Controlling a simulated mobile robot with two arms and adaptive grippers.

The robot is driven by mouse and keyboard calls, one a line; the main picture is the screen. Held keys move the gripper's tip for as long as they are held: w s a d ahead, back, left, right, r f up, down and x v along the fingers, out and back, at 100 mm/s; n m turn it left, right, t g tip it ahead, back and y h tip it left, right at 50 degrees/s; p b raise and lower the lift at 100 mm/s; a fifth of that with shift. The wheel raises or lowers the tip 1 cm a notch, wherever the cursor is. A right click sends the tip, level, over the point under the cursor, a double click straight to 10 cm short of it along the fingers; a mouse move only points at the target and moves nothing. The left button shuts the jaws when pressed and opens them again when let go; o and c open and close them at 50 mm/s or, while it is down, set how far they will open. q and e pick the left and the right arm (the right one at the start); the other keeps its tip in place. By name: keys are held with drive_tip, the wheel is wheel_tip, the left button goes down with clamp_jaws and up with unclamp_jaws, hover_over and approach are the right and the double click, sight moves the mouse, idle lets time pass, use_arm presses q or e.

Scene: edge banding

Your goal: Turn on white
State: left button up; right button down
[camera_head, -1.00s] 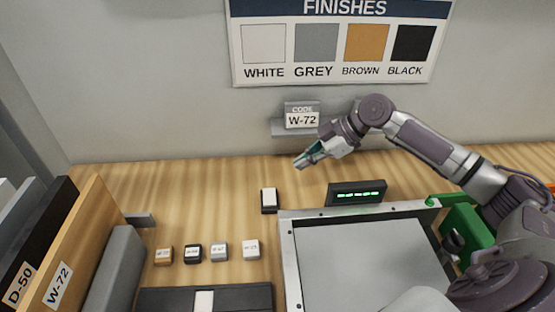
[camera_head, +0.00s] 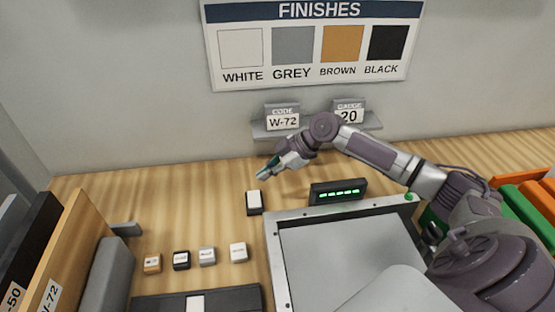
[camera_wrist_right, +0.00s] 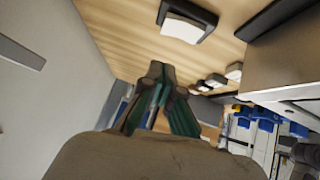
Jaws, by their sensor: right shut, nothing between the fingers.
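A small switch with a white rocker on a black base (camera_head: 254,202) is on the wooden bench, left of the grey panel's corner. It also shows at the top of the right wrist view (camera_wrist_right: 187,22). My right gripper (camera_head: 264,172) is shut and empty, just behind and slightly right of the switch, apparently above the bench and apart from it. Its closed fingers show in the wrist view (camera_wrist_right: 158,72). A small white labelled cube (camera_head: 239,252) stands at the right end of a row. The finishes sign has a white swatch (camera_head: 241,48). My left gripper is out of view.
Brown (camera_head: 152,263), black (camera_head: 181,260) and grey (camera_head: 207,256) cubes stand beside the white one. A black display with green lights (camera_head: 338,191) stands behind the grey panel (camera_head: 350,255). Code (camera_head: 282,121) and gauge (camera_head: 348,115) cards stand by the wall. Boards line the left.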

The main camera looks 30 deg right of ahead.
sight(252, 193)
drive_tip(key=f, duration=0.1)
drive_tip(key=w+a+f+p, duration=0.1)
drive_tip(key=f, duration=0.3)
drive_tip(key=shift+w+a+p, duration=0.2)
drive_tip(key=shift+w+p, duration=0.1)
drive_tip(key=shift+p, duration=0.05)
drive_tip(key=shift+f, duration=0.45)
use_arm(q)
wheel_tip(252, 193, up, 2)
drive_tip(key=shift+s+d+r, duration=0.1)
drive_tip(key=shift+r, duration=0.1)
use_arm(e)
drive_tip(key=shift+w+d+f+g+b, duration=0.15)
drive_tip(key=shift+f+g+b, duration=0.15)
drive_tip(key=shift+f+b, duration=0.45)
drive_tip(key=shift+r, duration=0.4)
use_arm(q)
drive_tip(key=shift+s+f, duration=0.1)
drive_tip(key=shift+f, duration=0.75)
